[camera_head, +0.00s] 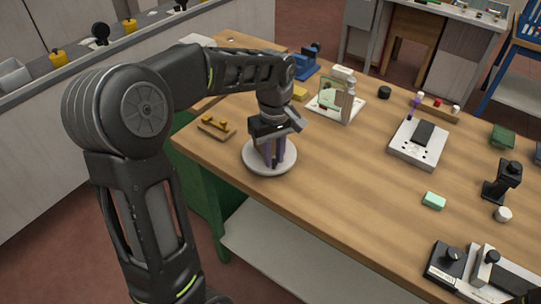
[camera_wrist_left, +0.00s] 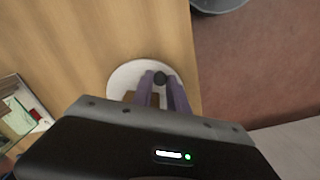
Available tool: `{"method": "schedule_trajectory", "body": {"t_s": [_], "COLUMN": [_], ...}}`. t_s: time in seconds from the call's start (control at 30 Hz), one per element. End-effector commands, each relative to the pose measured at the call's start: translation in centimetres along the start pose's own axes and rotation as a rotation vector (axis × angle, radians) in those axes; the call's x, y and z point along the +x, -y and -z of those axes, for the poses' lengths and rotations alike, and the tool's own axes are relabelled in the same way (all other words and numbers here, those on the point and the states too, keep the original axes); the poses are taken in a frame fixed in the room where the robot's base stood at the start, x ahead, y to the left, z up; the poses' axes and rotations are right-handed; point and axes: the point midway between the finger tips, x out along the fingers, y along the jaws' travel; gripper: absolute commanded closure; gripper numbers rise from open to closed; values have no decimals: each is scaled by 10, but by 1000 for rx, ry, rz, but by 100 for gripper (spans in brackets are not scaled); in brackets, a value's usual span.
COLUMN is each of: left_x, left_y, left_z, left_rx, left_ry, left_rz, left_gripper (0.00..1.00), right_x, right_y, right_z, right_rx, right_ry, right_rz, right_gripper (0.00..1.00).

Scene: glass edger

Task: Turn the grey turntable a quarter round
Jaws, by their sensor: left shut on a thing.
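The grey turntable (camera_head: 288,164) is a pale round disc lying flat near the left end of the wooden table. It also shows in the left wrist view (camera_wrist_left: 122,78), close to the table edge. My left gripper (camera_head: 273,160) points down over the disc, its purple fingers at the middle of it. In the left wrist view the fingertips (camera_wrist_left: 161,82) stand on either side of a small dark knob (camera_wrist_left: 160,77), and the gripper is shut on it. A brown block-like part (camera_wrist_left: 128,97) shows beside the fingers.
A white-based stand (camera_head: 345,104), a white device with a black pad (camera_head: 418,142) and a green block (camera_head: 433,200) are farther right. The tabletop just right of the turntable is clear.

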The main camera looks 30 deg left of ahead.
Motion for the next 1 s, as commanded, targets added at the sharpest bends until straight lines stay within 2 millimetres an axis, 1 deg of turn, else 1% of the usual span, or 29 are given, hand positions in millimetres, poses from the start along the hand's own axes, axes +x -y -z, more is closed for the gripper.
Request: {"method": "schedule_trajectory", "body": {"t_s": [0.63, 1.0], "left_x": [-1, -1], "left_y": [-20, -30], "left_z": [-2, 0], "left_rx": [-320, -505], "left_ry": [-1, -2], "left_rz": [-3, -3], "left_gripper": [100, 100], "right_x": [2, 2], "right_y": [-1, 0], "right_z": [0, 0], "right_rx": [-1, -1], "right_ry": [-1, -1], "right_rz": [1, 1], "right_gripper": [46, 46]}}
